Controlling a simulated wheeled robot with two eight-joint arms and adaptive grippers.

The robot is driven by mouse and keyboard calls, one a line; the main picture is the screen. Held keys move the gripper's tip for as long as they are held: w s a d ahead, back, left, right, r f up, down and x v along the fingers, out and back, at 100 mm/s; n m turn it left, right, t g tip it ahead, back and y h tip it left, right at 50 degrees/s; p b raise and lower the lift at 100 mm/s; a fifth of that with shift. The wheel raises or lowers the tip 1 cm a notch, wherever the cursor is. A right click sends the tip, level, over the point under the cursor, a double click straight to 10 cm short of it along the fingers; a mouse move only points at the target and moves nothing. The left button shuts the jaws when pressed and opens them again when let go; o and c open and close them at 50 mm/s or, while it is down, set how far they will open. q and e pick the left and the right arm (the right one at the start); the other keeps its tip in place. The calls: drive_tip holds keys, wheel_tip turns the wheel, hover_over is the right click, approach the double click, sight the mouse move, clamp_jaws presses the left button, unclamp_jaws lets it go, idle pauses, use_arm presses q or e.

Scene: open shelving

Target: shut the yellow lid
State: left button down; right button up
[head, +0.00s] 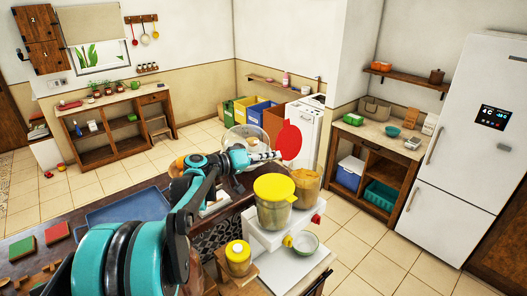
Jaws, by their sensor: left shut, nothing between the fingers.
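My right gripper is not in view.
A container with orange-brown contents (306,188) stands right behind the yellow-lidded one. A white appliance with a green-rimmed bowl (304,244) is at the front right. A clear dome (238,139) is behind my left arm. Tiled floor lies open beyond the counter.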

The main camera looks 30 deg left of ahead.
sight(289, 200)
use_arm(q)
drive_tip(key=d+f+m, duration=0.1)
drive_tip(key=s+d+f+m+b, duration=0.1)
drive_tip(key=d+f+m+y+b, duration=0.1)
drive_tip(key=d+f, duration=0.1)
drive_tip(key=shift+s+d, duration=0.1)
drive_tip(key=shift+s, duration=0.25)
drive_tip(key=d+f+m+b, duration=0.1)
drive_tip(key=f, duration=0.1)
drive_tip(key=d+f+m+y+b, duration=0.1)
drive_tip(key=f+b, duration=0.1)
drive_tip(key=s+d+f+m+b, duration=0.1)
drive_tip(key=f, duration=0.1)
drive_tip(key=shift+s+f+m, duration=0.1)
drive_tip(key=shift+f+m, duration=0.05)
drive_tip(key=shift+m, duration=0.25)
drive_tip(key=shift+f+y+b, duration=0.3)
drive_tip(key=shift+f+b, duration=0.05)
drive_tip(key=shift+b, duration=0.05)
drive_tip(key=shift+d+f+b, duration=0.15)
drive_tip(key=shift+f+b, duration=0.35)
drive_tip(key=shift+f, duration=0.35)
drive_tip(key=shift+s, duration=0.1)
